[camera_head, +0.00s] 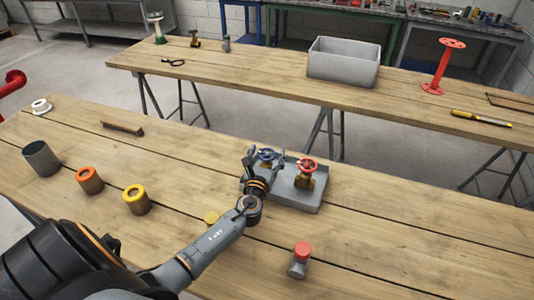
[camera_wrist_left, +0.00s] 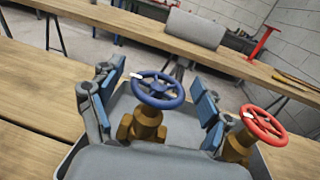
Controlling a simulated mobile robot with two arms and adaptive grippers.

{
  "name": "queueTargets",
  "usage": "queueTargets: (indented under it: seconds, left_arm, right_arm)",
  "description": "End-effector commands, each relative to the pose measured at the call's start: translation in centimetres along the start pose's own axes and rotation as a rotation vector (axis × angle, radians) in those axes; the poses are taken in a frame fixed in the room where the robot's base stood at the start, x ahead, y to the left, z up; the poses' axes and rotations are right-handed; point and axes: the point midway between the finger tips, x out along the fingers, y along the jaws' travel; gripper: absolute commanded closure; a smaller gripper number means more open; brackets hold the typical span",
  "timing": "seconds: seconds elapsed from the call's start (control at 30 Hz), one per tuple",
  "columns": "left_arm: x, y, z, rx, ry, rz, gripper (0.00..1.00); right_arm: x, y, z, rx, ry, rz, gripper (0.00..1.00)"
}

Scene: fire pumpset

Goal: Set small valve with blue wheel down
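The small valve with the blue wheel (camera_wrist_left: 158,90) has a brass body and stands upright in the grey tray (camera_head: 297,204), on its left side. In the head view its blue wheel (camera_head: 267,154) shows beside my gripper, and its body is mostly hidden. My left gripper (camera_wrist_left: 160,97) is at the tray, with its blue-padded fingers spread on either side of the valve. Small gaps show between the pads and the wheel; the base of the valve is hidden. The left gripper also shows in the head view (camera_head: 262,160). My right gripper is not in view.
A red-wheeled valve (camera_head: 306,172) stands in the tray close to my right-hand finger. Orange (camera_head: 89,181), yellow (camera_head: 136,200) and grey (camera_head: 41,159) cylinders stand at left. The table's right side is clear.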

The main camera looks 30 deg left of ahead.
Motion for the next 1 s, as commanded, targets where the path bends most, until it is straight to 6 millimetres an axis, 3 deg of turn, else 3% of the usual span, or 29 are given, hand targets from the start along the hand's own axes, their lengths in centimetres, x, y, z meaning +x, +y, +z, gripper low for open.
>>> queueTargets:
  seconds: [0.23, 0.7, 1.0]
  left_arm:
    - [-0.7, 0.0, 0.1, 0.000, 0.002, -0.001, 0.22]
    - [-10.0, 0.0, 0.0, 0.000, 0.002, -0.001, 0.22]
    - [-12.1, 0.0, 0.3, 0.000, 0.000, 0.000, 0.22]
  right_arm:
    - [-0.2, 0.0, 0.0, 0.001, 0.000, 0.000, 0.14]
    - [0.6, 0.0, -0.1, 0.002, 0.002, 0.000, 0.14]
    - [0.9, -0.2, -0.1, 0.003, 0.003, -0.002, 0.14]
